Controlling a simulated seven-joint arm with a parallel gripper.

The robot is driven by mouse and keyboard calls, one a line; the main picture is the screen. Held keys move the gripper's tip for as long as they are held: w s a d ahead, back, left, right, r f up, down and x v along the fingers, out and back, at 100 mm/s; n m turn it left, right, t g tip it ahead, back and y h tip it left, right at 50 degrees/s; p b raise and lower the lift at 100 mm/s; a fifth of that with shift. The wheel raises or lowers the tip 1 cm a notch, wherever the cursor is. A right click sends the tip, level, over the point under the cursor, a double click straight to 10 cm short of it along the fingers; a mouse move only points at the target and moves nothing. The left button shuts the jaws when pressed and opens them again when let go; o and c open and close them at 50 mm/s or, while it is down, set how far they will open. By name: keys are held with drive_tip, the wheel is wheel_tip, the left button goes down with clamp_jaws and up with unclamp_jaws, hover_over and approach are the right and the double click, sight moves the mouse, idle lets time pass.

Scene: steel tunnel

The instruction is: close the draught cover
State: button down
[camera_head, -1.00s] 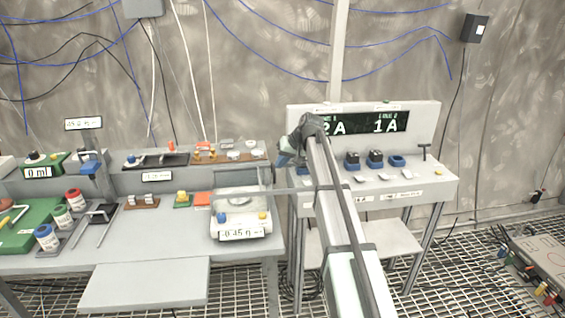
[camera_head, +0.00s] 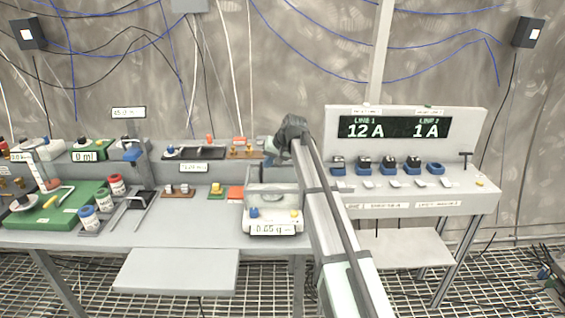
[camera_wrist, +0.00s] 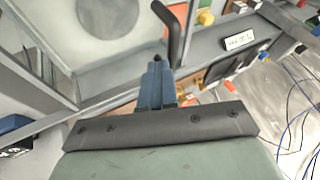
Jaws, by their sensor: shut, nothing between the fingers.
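The balance (camera_head: 272,228) stands at the right end of the bench, with a lit readout on its front. Its clear draught cover (camera_head: 273,186) is a see-through box with a grey frame above the pan; I cannot tell how far it is open. My gripper (camera_wrist: 156,72) is shut and empty. In the head view my gripper (camera_head: 270,150) is behind and above the balance.
An orange block (camera_head: 235,192) and a yellow-topped block (camera_head: 216,189) sit left of the balance. A raised shelf (camera_head: 195,168) with small parts runs behind it. The right-hand console (camera_head: 470,195) carries several blue-based switches. My arm crosses between balance and console.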

drive_tip(key=shift+a, duration=0.6)
